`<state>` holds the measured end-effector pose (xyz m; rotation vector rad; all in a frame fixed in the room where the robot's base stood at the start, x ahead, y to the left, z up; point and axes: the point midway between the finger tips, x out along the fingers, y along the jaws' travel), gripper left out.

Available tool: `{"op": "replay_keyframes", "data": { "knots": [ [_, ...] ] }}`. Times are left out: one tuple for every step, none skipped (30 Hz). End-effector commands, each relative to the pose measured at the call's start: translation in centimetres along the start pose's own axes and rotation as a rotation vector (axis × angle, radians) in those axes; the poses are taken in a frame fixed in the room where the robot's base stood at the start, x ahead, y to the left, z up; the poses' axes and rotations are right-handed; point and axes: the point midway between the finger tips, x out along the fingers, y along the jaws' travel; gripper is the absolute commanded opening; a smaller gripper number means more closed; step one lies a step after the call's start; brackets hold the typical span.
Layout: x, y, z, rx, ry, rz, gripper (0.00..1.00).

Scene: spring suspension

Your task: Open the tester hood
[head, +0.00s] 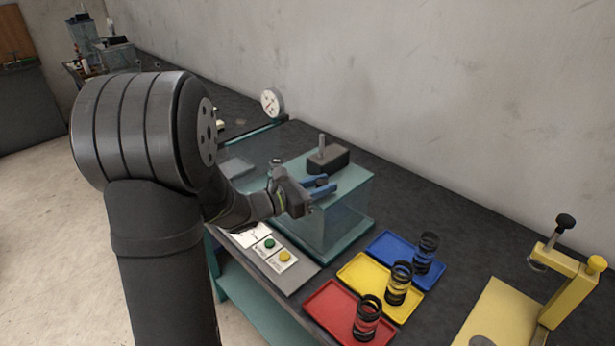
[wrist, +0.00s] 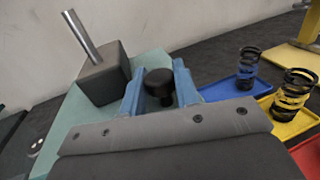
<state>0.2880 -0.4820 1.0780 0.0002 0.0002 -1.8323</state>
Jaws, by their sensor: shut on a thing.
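The tester hood (head: 345,200) is a clear, teal-tinted box on the dark bench, and it looks closed. A dark block with an upright metal rod (head: 328,157) is at its top. A black round knob (wrist: 160,84) is on the hood's top, between the blue fingers of my gripper (wrist: 160,88). My gripper (head: 318,184) is shut on the knob, over the front part of the hood top. In the wrist view the hood's teal top (wrist: 72,112) shows around the fingers. The inside of the hood is hard to make out.
Blue (head: 380,246), yellow (head: 352,272) and red (head: 322,300) trays, each with a black spring, lie right of the hood. A button panel (head: 277,262) is in front. A yellow press (head: 560,290) stands far right. A dial gauge (head: 272,103) is behind, near the wall.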

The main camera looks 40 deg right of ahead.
Motion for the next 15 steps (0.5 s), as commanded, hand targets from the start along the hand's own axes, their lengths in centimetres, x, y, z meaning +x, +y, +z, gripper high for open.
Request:
{"op": "replay_keyframes", "data": {
  "knots": [
    [0.10, -0.40, 0.02, 0.000, 0.000, -0.002, 0.00],
    [0.13, -0.53, 0.02, 0.000, 0.000, -0.002, 0.00],
    [0.15, -0.64, 0.02, 0.000, 0.000, -0.001, 0.00],
    [0.16, -0.70, 0.02, 0.000, 0.000, -0.001, 0.00],
    [0.17, -0.73, 0.01, 0.000, 0.000, -0.001, 0.00],
    [0.17, -0.74, 0.01, 0.000, -0.001, 0.000, 0.00],
    [0.17, -0.74, 0.01, 0.000, -0.001, 0.000, 0.00],
    [0.17, -0.73, 0.01, 0.000, -0.001, 0.000, 0.00],
    [0.17, -0.72, 0.01, 0.000, -0.001, 0.000, 0.00],
    [0.17, -0.71, 0.01, 0.000, -0.001, 0.000, 0.00],
    [0.17, -0.71, 0.01, 0.000, -0.001, 0.000, 0.00],
    [0.17, -0.70, 0.01, 0.000, -0.001, 0.000, 0.00],
    [0.17, -0.70, 0.02, 0.000, -0.001, 0.000, 0.00],
    [0.17, -0.69, 0.01, 0.000, -0.001, 0.000, 0.30],
    [0.17, -0.68, 0.02, 0.000, -0.001, 0.000, 0.38]
  ]
}}
